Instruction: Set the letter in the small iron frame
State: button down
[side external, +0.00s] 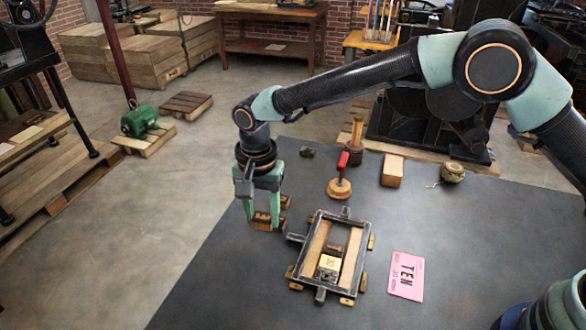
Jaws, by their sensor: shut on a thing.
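The small iron frame (317,225) lies on the dark mat, with wooden strips inside its long sides. A pale block with a dark mark on its face (329,267) sits inside its near end; the mark is too small to read. My gripper (269,214) points down, to the left of the frame's far end and apart from it. It is shut on a small brown wooden block (263,221), low over the mat's left edge. The fingers hide part of this block, and I cannot make out any letter on it.
The mat (480,240) is clear at the right.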

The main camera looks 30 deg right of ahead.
jog(key=d+r+n, duration=0.1)
jog(key=d+r, duration=0.2)
jog(key=d, duration=0.3)
jog(key=s+d+r+n, duration=0.1)
jog(key=d+r+n, duration=0.15)
jog(key=d, duration=0.35)
jog(key=d+r+n, duration=0.1)
jog(key=d+r, duration=0.3)
jog(key=d, duration=0.2)
jog(key=s+d+r+n, duration=0.3)
jog(key=s+d, duration=0.6)
jog(key=d, duration=0.3)
jog(key=w+a+r+m, duration=0.1)
jog(key=w+a+m, duration=0.2)
jog(key=a+m, duration=0.95)
jog(key=a+f+n, duration=0.1)
jog(key=f, duration=0.5)
jog(key=a+f+n, duration=0.1)
jog(key=f, duration=0.6)
jog(key=a+f+n, duration=0.1)
jog(key=a+f, duration=0.1)
jog(key=f, duration=0.4)
jog(key=shift+w+f+n, duration=0.2)
jog(key=shift+n, duration=0.2)
jog(key=shift+d, duration=0.1)
